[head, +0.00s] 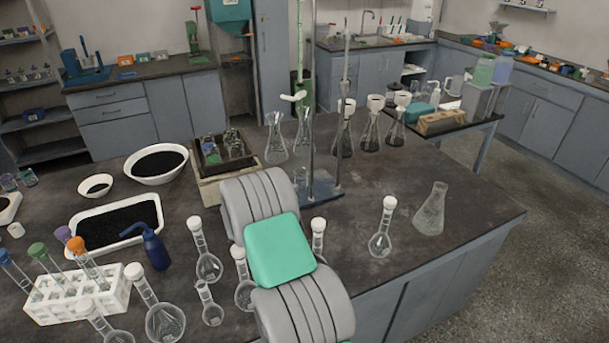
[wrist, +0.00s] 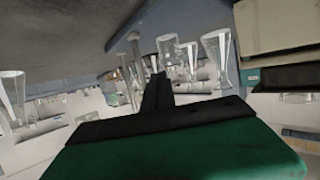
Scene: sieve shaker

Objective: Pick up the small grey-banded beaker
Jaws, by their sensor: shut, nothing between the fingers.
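A small clear beaker (head: 300,177) stands on the dark bench at the foot of the metal stand, partly behind my arm in the head view. A grey band on it is too small to make out. In the wrist view, a short clear glass vessel (wrist: 168,46) that may be this beaker shows just beyond the fingertips, apart from them. My gripper (wrist: 157,88) shows in the wrist view with its dark fingers together and nothing held. In the head view it is hidden behind my grey and green arm.
The stand (head: 313,110) rises beside the beaker. Conical flasks (head: 276,138) line the back, and a wooden box of bottles (head: 222,150) stands left. Round flasks (head: 382,230) and a tilted-looking conical flask (head: 430,210) are in front and right. Bare bench lies between them.

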